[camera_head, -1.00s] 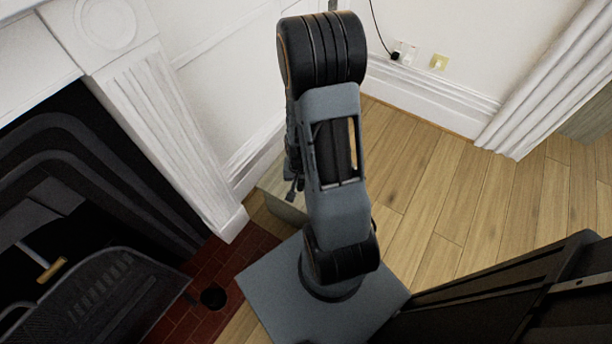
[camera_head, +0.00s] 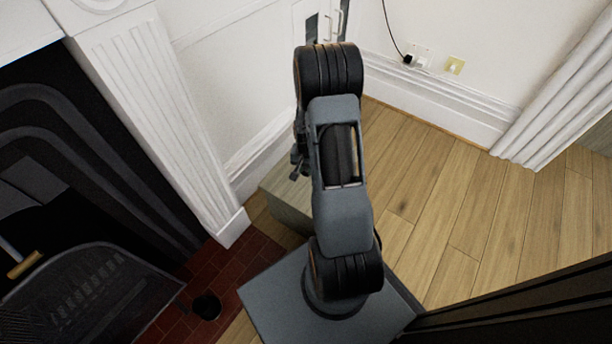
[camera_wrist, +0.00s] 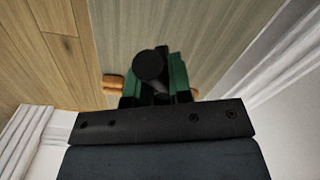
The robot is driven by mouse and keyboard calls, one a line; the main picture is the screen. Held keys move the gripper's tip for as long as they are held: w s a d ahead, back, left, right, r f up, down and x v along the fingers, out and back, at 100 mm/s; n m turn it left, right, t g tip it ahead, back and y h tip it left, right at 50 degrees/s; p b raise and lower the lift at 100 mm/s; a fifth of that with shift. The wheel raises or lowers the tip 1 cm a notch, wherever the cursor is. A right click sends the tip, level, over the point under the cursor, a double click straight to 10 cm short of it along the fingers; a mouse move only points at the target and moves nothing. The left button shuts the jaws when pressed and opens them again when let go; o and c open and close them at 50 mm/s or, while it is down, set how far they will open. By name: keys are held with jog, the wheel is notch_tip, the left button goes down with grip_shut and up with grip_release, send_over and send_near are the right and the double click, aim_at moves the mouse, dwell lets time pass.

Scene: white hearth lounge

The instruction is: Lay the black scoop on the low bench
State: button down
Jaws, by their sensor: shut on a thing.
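The low bench (camera_head: 285,208) is a pale grey-brown wooden block by the wall, partly hidden behind my arm in the head view. In the wrist view its grained top (camera_wrist: 150,22) fills the area beneath my gripper (camera_wrist: 158,92). My gripper is shut on the black scoop (camera_wrist: 148,66), whose dark rounded end shows between the jaws. The rest of the scoop is hidden. Green parts flank it and small orange-brown pieces show at either side; I cannot tell what these are.
A white fireplace surround (camera_head: 150,120) and dark grate (camera_head: 85,295) stand left. A small black round thing (camera_head: 206,306) sits on the red hearth tiles (camera_head: 180,325). A dark piece of furniture (camera_head: 530,310) is at lower right. Open wooden floor (camera_head: 440,200) lies right of my arm.

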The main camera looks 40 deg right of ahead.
jog(key=shift+w+d+f, duration=0.2)
jog(key=shift+w+f, duration=0.2)
jog(key=shift+f, duration=0.1)
jog(key=f+b, duration=0.3)
jog(key=f, duration=0.1)
jog(key=shift+w+d, duration=0.15)
jog(key=shift+w, duration=0.1)
jog(key=shift+r, duration=0.2)
jog(key=shift+f, duration=0.1)
jog(key=c, duration=1.5)
grip_release()
jog(key=shift+f, duration=0.1)
jog(key=o, duration=0.5)
jog(key=shift+c, duration=0.2)
